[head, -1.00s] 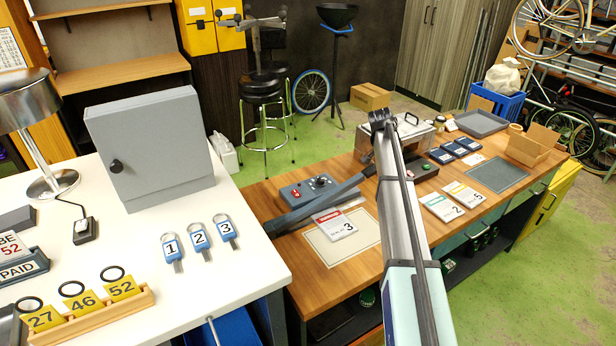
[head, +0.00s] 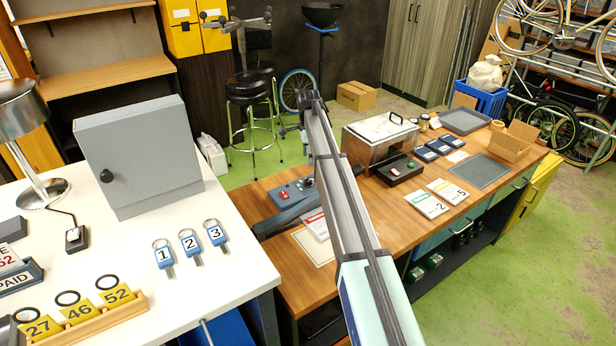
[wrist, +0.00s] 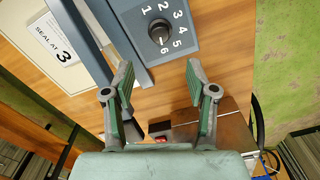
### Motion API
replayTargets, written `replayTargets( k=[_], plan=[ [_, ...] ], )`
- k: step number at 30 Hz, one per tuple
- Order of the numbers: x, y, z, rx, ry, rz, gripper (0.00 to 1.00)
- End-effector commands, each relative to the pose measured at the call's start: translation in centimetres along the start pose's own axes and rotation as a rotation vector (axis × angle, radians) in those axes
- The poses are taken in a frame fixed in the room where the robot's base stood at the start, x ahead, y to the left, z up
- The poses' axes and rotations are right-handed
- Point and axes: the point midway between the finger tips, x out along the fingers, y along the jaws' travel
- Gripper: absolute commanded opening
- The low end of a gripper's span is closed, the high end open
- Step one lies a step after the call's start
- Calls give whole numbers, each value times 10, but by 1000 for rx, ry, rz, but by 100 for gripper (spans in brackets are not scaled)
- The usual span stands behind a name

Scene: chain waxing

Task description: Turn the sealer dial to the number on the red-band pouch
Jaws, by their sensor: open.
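The grey-blue sealer (head: 285,197) lies on the wooden bench in the head view, partly behind my arm. The wrist view shows its panel (wrist: 140,25) with a black round dial (wrist: 158,32) ringed by the numbers 1 to 6. I cannot tell which number the dial points to. The red-band pouch (head: 313,222) lies in front of the sealer, partly covered by my arm. The wrist view shows a white label reading "SEAL AT 3" (wrist: 55,42); its red band is not visible there. My gripper (wrist: 160,76) is open and empty, with the dial ahead between its fingers.
The sealer's long arm (wrist: 85,45) runs beside the panel. A metal box with a lid (head: 380,140) and a black control unit (head: 400,170) stand to the right. Two other pouches, 2 (head: 427,205) and 5 (head: 449,191), lie further right. A white table (head: 235,265) adjoins at left.

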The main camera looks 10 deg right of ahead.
Motion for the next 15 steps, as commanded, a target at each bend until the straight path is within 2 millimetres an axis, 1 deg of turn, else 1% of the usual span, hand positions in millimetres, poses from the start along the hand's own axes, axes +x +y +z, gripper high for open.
replayTargets(
  k=[1,9,12,15],
  plan=[
    [9,1,0,0,0,3,57],
    [61,1,0,-1,0,3,57],
    [77,1,0,-1,1,2,57],
    [90,0,0,-1,1,1,57]
  ],
)
